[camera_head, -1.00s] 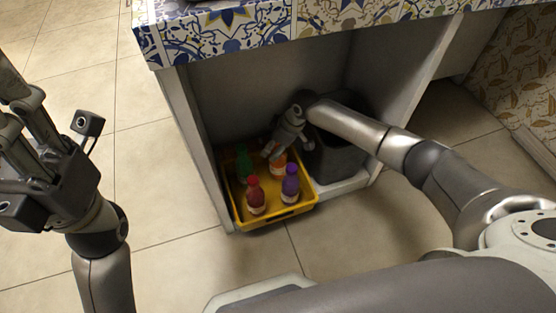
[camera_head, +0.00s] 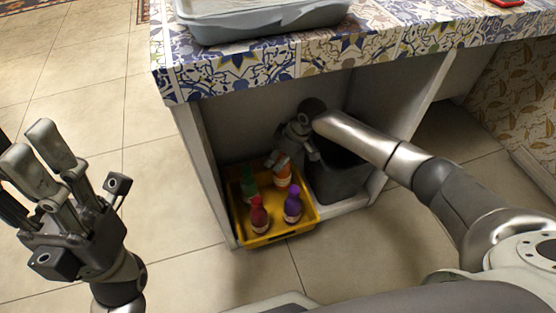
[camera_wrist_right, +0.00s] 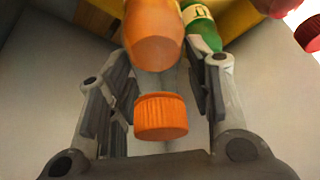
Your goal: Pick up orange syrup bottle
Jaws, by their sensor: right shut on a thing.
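The orange syrup bottle (camera_head: 283,176) is at the back right of the yellow tray in the head view. My right gripper (camera_head: 284,160) is shut on its upper part from above. In the right wrist view the bottle's orange body (camera_wrist_right: 153,38) and ribbed orange cap (camera_wrist_right: 160,117) lie between the two fingers of my right gripper (camera_wrist_right: 165,85). The bottle seems a little above the tray floor; its base is hidden. My left gripper (camera_head: 30,145) is open and empty at the left, far from the tray.
The yellow tray (camera_head: 272,238) also holds green (camera_head: 249,186), red (camera_head: 259,216) and purple (camera_head: 293,206) bottles. A dark bin (camera_head: 335,180) stands close on its right. Cabinet walls and the tiled counter (camera_head: 260,70) enclose the space. Floor in front is clear.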

